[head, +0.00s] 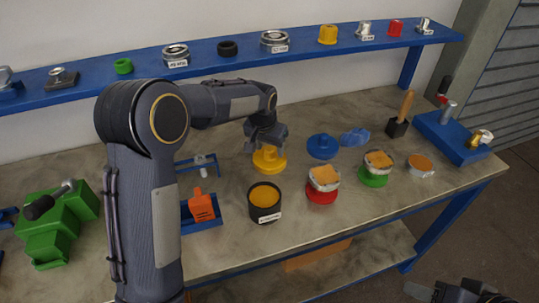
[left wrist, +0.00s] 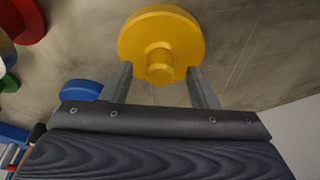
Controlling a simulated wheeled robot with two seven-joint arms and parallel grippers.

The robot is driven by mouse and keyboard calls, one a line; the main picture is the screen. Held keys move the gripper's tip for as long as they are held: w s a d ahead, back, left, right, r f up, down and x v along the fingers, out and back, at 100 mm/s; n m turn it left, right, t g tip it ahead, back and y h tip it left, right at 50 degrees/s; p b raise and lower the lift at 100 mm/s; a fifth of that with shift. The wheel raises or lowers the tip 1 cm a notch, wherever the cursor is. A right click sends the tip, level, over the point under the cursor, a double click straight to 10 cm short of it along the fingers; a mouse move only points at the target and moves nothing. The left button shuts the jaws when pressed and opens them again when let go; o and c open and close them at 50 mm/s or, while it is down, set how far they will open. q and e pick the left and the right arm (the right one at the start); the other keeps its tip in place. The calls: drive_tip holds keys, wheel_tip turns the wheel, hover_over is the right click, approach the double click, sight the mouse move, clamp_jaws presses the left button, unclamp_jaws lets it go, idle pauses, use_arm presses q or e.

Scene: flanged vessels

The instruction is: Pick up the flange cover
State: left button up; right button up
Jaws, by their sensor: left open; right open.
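A yellow round flange cover (head: 270,160) with a central knob lies on the workbench, and it also shows in the left wrist view (left wrist: 162,42). A blue cover of similar shape (head: 322,147) lies to its right. My left gripper (head: 267,147) is over the yellow cover. In the left wrist view its open fingers (left wrist: 160,84) point at the cover, one on each side of the knob's line; whether they touch it I cannot tell. My right gripper (head: 455,292) is at the bottom right edge, off the bench, partly cut off.
A black vessel with orange contents (head: 264,202) stands in front of the yellow cover. Red-based (head: 322,185) and green-based (head: 376,168) vessels stand to the right. A blue holder (head: 203,212) is at left. A blue shelf (head: 205,60) with small parts runs along the back.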

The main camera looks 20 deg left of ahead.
use_arm(q)
drive_tip(key=shift+w+f, duration=0.25)
drive_tip(key=shift+f, duration=0.45)
drive_tip(key=c, duration=1.1)
drive_tip(key=shift+o, duration=0.2)
drive_tip(key=shift+r, duration=0.1)
